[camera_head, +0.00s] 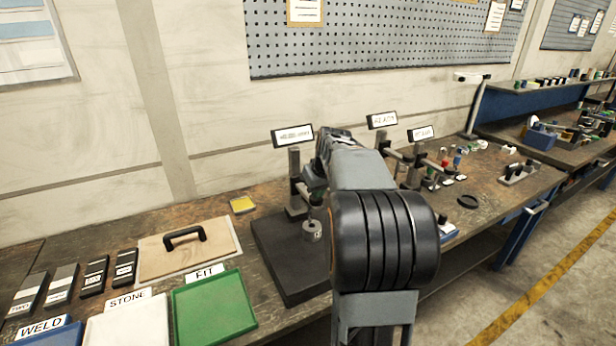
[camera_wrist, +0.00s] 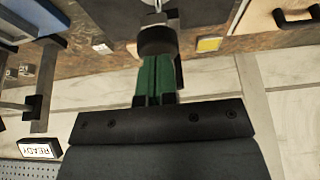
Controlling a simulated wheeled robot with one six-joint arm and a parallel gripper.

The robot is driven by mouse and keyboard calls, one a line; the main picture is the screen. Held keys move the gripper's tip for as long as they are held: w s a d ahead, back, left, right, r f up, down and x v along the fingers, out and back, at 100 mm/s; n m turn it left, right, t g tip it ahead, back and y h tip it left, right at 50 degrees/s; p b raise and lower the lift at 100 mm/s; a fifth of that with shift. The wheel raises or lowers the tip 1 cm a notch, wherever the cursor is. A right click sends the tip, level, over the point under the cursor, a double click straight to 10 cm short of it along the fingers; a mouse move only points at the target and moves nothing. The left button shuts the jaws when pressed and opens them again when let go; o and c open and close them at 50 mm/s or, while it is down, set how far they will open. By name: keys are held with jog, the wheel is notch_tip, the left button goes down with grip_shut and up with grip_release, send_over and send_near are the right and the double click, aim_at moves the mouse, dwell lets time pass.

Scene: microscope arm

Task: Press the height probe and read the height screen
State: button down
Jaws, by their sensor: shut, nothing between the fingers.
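The nearest stand in the head view has a dark base (camera_head: 279,262), a grey column (camera_head: 294,170) and a small white screen (camera_head: 293,135), whose text is too small to read. A grey cylinder (camera_head: 312,231) hangs or stands over the base. I cannot tell for sure which part is the height probe. My gripper is hidden behind my arm in the head view. In the wrist view, its green fingers (camera_wrist: 157,65) are shut and empty. Their tips are at a dark round part (camera_wrist: 157,40) with a pale rod beyond it; I cannot tell whether they touch.
A second screen (camera_head: 382,120) stands to the right; the wrist view shows a screen reading READY (camera_wrist: 39,149), upside down. A third screen (camera_head: 420,132) is farther right. Left lie a handled board (camera_head: 210,245), a yellow pad (camera_head: 243,204) and a green FIT tray (camera_head: 215,310).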

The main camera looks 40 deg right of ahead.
jog(key=shift+r+p, duration=2.35)
jog(key=shift+r, duration=1.05)
jog(key=v, duration=1.3)
jog(key=shift+s+r, duration=0.15)
jog(key=shift+r, duration=0.2)
